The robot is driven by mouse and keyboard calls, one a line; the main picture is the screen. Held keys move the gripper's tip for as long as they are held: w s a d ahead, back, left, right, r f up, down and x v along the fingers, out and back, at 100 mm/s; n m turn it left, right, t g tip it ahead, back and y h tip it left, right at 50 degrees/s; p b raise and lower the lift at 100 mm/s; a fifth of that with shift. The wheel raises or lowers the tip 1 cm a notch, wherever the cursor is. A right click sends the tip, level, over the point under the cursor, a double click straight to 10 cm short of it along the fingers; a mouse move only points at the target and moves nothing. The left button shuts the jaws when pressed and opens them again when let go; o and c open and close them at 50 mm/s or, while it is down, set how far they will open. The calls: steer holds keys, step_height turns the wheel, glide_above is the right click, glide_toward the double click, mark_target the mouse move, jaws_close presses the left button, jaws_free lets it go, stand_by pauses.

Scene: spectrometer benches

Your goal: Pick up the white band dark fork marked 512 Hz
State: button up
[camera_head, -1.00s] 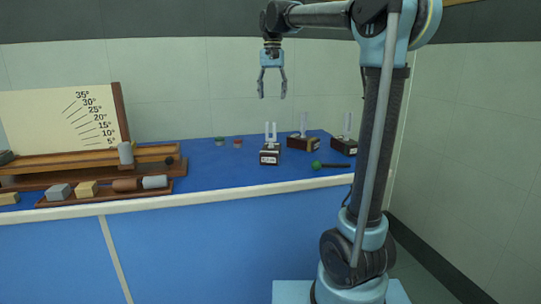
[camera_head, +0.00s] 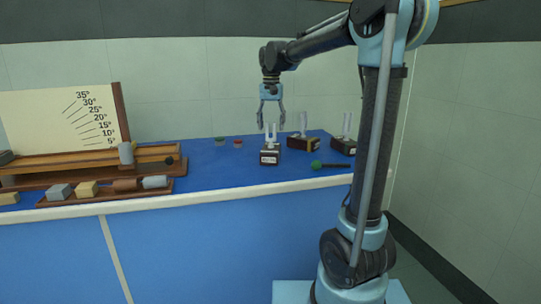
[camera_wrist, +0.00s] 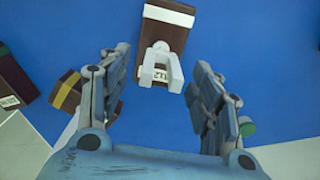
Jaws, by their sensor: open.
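A tuning fork with pale upright prongs (camera_head: 270,133) stands on a dark brown box (camera_head: 269,157) with a white label at the front of the bench group. In the wrist view the fork (camera_wrist: 160,68) stands on the box (camera_wrist: 163,32), which has a white band across it. Its small label shows upside down, and I cannot read it surely. My gripper (camera_head: 271,124) is open, pointing down above this fork. In the wrist view the fork lies between the two spread fingers of my gripper (camera_wrist: 165,112), toward the top, with clear space on both sides.
A yellow-banded fork box (camera_head: 303,144) and another fork box (camera_head: 343,147) stand to the right. A green-headed mallet (camera_head: 317,165) lies in front. Green-lidded (camera_head: 220,140) and red-lidded (camera_head: 238,142) pots are behind left. A ramp (camera_head: 90,158) fills the left.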

mark_target(271, 141)
steer(key=shift+f, duration=2.6)
steer(key=shift+c, duration=0.5)
jaws_close()
